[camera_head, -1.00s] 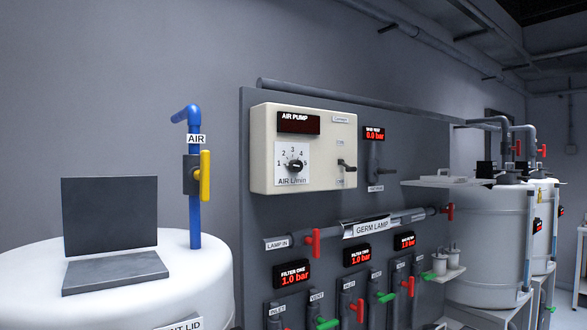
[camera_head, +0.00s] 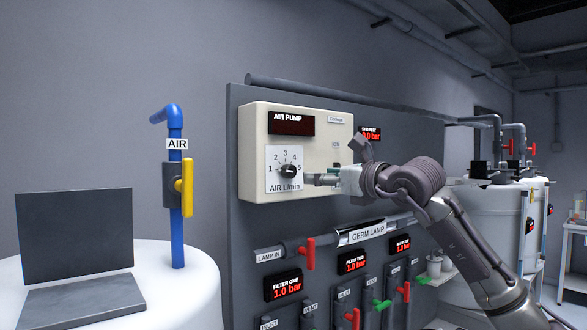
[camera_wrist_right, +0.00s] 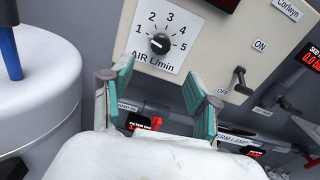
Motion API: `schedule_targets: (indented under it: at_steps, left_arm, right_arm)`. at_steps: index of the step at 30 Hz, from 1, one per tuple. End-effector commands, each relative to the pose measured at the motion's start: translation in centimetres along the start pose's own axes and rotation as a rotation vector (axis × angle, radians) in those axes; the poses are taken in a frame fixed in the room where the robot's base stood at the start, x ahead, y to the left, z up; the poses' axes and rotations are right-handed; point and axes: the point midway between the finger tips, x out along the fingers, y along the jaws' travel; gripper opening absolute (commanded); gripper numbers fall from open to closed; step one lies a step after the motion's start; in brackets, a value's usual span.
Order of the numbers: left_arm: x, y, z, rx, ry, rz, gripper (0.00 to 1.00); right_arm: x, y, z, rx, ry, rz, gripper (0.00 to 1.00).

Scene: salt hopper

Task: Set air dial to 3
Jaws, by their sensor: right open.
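The air dial (camera_head: 290,170) is a small black knob on a white scale plate marked 1 to 5, on the cream AIR PUMP box (camera_head: 256,122). It also shows in the right wrist view (camera_wrist_right: 160,43). I cannot tell its exact setting. My right gripper (camera_head: 322,180) is in front of the box, just right of the dial in the head view. In the wrist view its two green-padded fingers (camera_wrist_right: 158,80) are apart and empty, with the dial beyond them. They do not touch the knob. My left gripper is not in view.
A lever switch (camera_wrist_right: 239,79) with ON and OFF labels is on the box right of the dial. A white tank (camera_head: 165,300) with a blue pipe (camera_head: 176,235) and yellow AIR valve (camera_head: 187,184) stands left. Red-handled valves and filter displays line the panel below.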

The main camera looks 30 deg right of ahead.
Motion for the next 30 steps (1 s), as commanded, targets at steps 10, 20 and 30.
schedule_targets:
  at_steps: [10,20,30]
  left_arm:
    - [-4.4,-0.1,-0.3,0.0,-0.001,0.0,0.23]
    - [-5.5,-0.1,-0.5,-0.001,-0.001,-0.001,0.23]
    - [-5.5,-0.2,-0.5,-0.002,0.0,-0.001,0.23]
  right_arm:
    - [7.3,0.0,0.5,0.003,0.002,0.002,0.6]
    - [9.9,0.0,0.0,0.002,0.0,0.001,0.6]
    - [9.9,0.0,0.0,0.002,0.0,0.001,0.44]
